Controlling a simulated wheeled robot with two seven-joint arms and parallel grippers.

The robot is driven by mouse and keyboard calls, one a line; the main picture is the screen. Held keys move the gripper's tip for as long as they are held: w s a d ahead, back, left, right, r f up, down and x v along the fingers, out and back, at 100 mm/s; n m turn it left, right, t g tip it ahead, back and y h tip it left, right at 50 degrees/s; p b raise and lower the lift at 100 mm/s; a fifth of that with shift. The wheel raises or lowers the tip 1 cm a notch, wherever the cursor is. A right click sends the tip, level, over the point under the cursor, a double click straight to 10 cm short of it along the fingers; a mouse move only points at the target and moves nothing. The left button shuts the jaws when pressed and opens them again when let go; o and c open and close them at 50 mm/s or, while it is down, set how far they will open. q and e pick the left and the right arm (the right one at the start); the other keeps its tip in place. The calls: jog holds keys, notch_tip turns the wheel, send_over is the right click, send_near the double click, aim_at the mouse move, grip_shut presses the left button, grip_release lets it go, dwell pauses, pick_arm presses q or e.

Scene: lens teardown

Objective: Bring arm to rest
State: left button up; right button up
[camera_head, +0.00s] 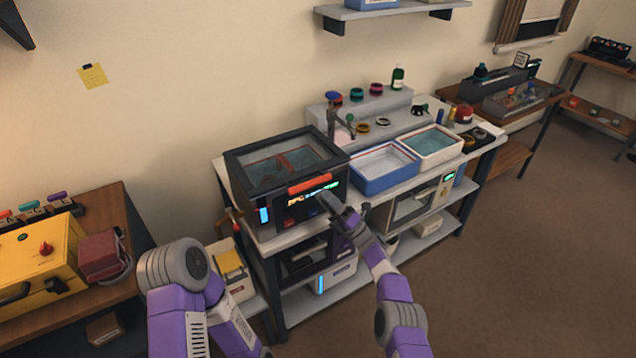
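My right arm (383,267), purple and grey, reaches in from the bottom edge toward the bench. Its gripper (334,206) is in front of the lower right front of a black box machine (296,212) with a clear lid, an orange-red handle and a lit display. The gripper is small and dark here, so I cannot tell whether it touches the machine or whether its fingers are apart. My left arm (180,310) shows at the lower left as purple links and a grey joint; its gripper is out of sight.
A blue tray (362,187) and a white tray (455,157) stand right of the machine. Shelves below hold more devices. A wooden table (118,208) at left carries a yellow case (50,250) and a red block (100,254). Open floor (540,270) lies at right.

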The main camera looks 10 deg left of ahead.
jog(key=shift+s+a, duration=0.1)
jog(key=shift+a, duration=0.25)
pick_arm(q)
jog(key=shift+a+r, duration=0.2)
jog(key=shift+a, duration=0.1)
pick_arm(e)
jog(key=shift+d, duration=0.15)
jog(key=shift+f, duration=0.1)
